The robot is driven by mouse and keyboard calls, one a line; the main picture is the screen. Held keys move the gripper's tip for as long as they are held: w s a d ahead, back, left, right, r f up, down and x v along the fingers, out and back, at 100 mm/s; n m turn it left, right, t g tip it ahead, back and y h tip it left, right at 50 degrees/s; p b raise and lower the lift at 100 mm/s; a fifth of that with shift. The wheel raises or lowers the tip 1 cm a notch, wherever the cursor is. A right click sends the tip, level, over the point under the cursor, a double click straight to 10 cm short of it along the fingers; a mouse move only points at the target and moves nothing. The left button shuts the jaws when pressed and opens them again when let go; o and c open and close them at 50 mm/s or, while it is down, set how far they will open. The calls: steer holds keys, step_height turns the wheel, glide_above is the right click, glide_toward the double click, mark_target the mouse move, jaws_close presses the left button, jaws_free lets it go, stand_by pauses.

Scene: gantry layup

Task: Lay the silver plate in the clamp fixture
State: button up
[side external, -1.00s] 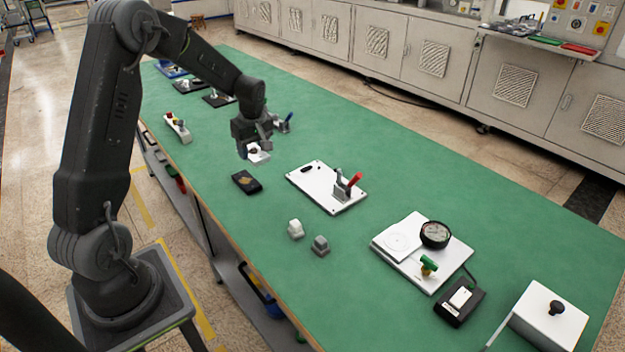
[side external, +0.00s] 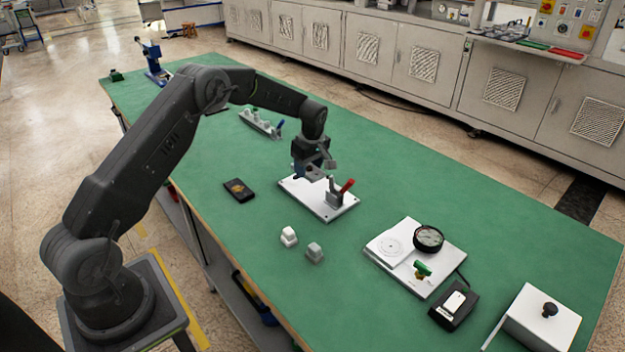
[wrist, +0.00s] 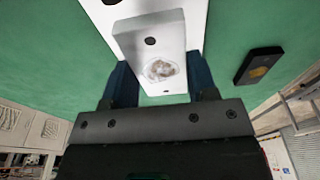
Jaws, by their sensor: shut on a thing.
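My gripper (side external: 309,172) is low over the left part of the white clamp fixture (side external: 332,211). The fixture's grey clamp with a red handle (side external: 346,186) stands just right of the gripper. In the wrist view, the blue fingers of my gripper (wrist: 160,84) are shut on the silver plate (wrist: 150,24), a pale plate with a dark hole and a mottled round patch. A corner of the fixture (wrist: 92,5) shows past the plate at the top. The side view does not clearly show the plate or any gap beneath it.
A black block with an orange mark (side external: 239,190) lies left of the fixture. A white gauge board (side external: 400,262) and a lidded box (side external: 540,318) stand to the right. Green table is clear between.

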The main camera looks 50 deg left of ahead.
mark_target(312, 187)
steer(key=shift+w+d+f, duration=0.35)
steer(key=shift+w+d, duration=0.05)
steer(key=shift+d, duration=0.05)
steer(key=shift+f, duration=1.95)
steer(key=shift+f, duration=0.1)
steer(key=o, duration=1)
steer(key=shift+f, duration=0.1)
